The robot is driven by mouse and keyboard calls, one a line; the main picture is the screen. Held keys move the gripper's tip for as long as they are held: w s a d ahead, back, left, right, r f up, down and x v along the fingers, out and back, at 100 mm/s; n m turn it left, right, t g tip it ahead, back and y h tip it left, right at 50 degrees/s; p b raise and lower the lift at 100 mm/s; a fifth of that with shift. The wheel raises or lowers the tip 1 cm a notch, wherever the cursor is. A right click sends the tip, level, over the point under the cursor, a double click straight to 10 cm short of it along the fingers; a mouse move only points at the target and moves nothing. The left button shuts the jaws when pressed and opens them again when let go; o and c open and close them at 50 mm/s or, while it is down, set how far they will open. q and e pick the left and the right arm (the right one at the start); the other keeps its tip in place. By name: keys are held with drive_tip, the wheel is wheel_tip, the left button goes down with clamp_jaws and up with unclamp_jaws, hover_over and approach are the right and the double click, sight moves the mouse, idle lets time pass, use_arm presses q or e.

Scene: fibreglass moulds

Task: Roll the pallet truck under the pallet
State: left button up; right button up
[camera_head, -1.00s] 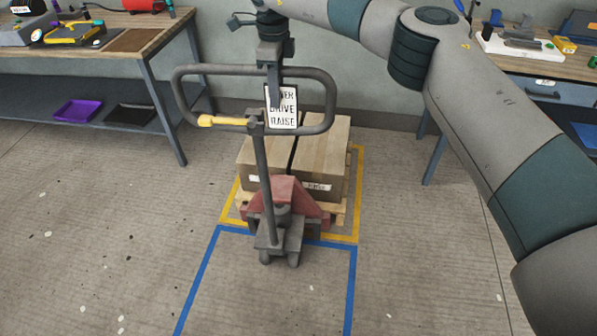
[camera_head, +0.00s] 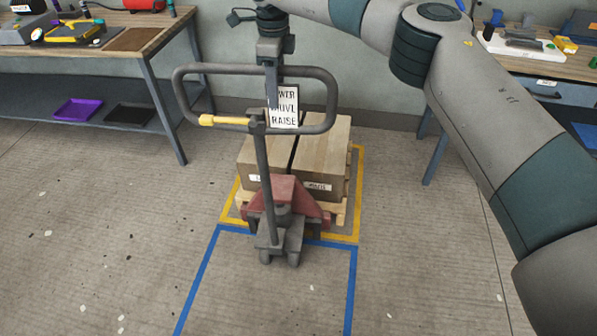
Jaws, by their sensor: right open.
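The pallet truck (camera_head: 283,195) has a red body, a dark upright shaft and a grey loop handle (camera_head: 330,95) with a yellow lever (camera_head: 222,121). It stands close against the near side of the wooden pallet (camera_head: 338,212). Its forks are hidden, so I cannot see how far under they reach. Brown boxes (camera_head: 325,150) sit on the pallet. My right gripper (camera_head: 272,100) points down at the handle loop, its fingers in front of the sign and near the top bar. It is open; I cannot tell whether it touches the bar. My left gripper is not in view.
Yellow floor tape (camera_head: 357,170) outlines the pallet's place; blue tape (camera_head: 205,270) marks a lane on the near side. A workbench (camera_head: 110,50) stands at the left and another (camera_head: 545,65) at the right. The floor on both sides of the truck is clear.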

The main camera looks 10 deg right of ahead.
drive_tip(key=shift+s+d+r, duration=0.1)
drive_tip(key=shift+d+r, duration=0.15)
drive_tip(key=shift+r, duration=0.8)
drive_tip(key=shift+s+d+r, duration=0.1)
drive_tip(key=shift+d+r, duration=0.1)
drive_tip(key=shift+r, duration=0.85)
drive_tip(key=shift+d+r, duration=0.25)
drive_tip(key=shift+r, duration=0.8)
use_arm(q)
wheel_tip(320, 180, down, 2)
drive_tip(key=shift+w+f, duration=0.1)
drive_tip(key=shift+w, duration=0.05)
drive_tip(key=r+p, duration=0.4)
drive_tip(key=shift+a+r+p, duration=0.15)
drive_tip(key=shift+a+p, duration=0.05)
drive_tip(key=shift+p, duration=0.15)
use_arm(e)
wheel_tip(320, 180, up, 9)
drive_tip(key=s+a, duration=0.2)
drive_tip(key=shift+s+a+r, duration=0.2)
drive_tip(key=shift+a, duration=0.2)
drive_tip(key=shift+f, duration=0.1)
